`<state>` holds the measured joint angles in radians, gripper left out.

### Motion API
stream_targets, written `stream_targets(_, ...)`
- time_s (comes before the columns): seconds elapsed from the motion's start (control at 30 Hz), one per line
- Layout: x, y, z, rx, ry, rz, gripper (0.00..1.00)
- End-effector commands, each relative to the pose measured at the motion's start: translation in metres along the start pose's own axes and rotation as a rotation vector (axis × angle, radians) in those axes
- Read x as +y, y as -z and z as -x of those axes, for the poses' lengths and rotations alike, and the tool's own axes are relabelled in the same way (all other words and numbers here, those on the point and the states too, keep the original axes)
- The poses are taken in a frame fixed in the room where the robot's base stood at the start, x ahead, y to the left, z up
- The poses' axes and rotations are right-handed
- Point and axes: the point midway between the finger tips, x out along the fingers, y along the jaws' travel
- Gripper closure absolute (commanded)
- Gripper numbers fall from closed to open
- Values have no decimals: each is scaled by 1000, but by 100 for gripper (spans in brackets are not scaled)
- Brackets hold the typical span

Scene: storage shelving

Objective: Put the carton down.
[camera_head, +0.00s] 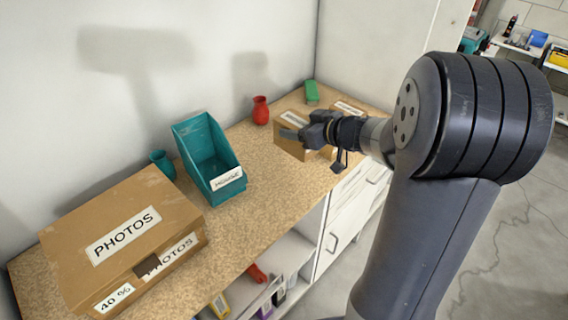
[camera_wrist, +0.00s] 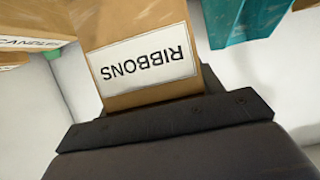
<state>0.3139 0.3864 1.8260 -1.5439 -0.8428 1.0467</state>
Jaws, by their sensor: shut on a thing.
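The carton (camera_wrist: 95,30) is brown cardboard with a white label reading RIBBONS, upside down in the wrist view. It fills the upper middle there, directly beyond the dark jaws of my gripper (camera_wrist: 165,118). In the head view the carton (camera_head: 284,147) is at the far right part of the counter, partly hidden by my gripper (camera_head: 296,134). My gripper is shut on the carton. Whether its underside touches the counter is hidden.
A red vase (camera_head: 261,110), a green item (camera_head: 312,92) and a CANDLES box (camera_wrist: 30,17) are close by. A large PHOTOS box (camera_head: 85,225) stands front left.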

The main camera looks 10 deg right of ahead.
Motion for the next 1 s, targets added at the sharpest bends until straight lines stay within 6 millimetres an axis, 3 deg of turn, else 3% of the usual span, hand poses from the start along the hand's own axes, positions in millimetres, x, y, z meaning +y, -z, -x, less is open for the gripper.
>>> stream_targets(0.2, 0, -39, -15, -2, 4, -6, 71)
stream_targets(0.6, 0, -84, -34, -2, 3, -4, 71)
stream_targets(1.0, 0, -91, -37, 1, 2, 0, 71)
